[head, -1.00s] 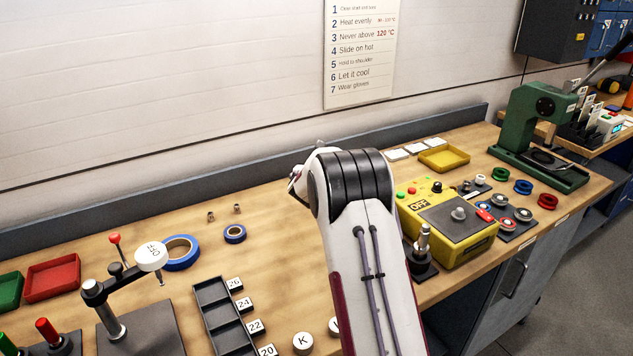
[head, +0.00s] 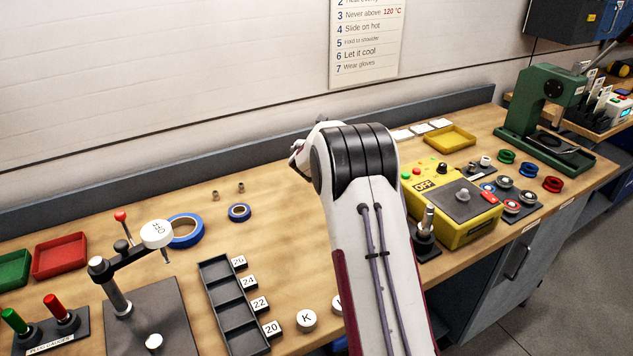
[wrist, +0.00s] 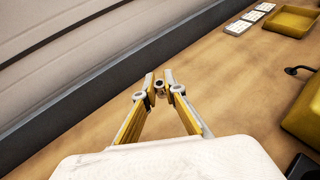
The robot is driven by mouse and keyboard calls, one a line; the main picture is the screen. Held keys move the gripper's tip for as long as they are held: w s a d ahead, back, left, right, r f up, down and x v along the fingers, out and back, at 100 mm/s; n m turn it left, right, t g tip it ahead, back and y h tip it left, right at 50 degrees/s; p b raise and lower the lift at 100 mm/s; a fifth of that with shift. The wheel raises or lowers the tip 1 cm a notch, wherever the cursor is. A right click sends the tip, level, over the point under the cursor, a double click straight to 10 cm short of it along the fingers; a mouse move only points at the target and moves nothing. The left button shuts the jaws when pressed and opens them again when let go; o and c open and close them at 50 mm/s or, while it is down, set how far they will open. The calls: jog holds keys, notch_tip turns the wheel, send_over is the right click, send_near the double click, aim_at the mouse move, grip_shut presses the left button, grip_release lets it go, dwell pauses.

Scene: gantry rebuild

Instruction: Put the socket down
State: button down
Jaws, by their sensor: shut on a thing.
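In the wrist view my gripper (wrist: 161,84) is shut on a small dark grey socket (wrist: 159,89), which sits between the two fingertips. The bench top (wrist: 215,75) shows beyond and below the fingers. I cannot tell whether the socket touches the wood or hangs just above it. Two small brownish metal pieces, perhaps sockets, stand on the bench left of my arm, one (head: 214,196) beside the other (head: 241,187).
A yellow control box (head: 460,228) stands right of my arm, with a yellow tray (head: 450,137) behind it. Blue tape rolls (head: 186,231), a dark compartment tray (head: 236,312) and a clamp stand (head: 118,290) are on the left. The grey back rail (head: 150,190) bounds the bench.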

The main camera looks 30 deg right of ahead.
jog(key=a+r, duration=0.1)
jog(key=a, duration=0.5)
jog(key=m+g+h, duration=0.3)
jog(key=m+h, duration=0.1)
send_over(313, 206)
jog(key=shift+f, duration=0.4)
jog(key=shift+f, duration=0.1)
jog(key=shift+f, duration=3.05)
jog(key=shift+f, duration=1.85)
jog(key=shift+f, duration=0.15)
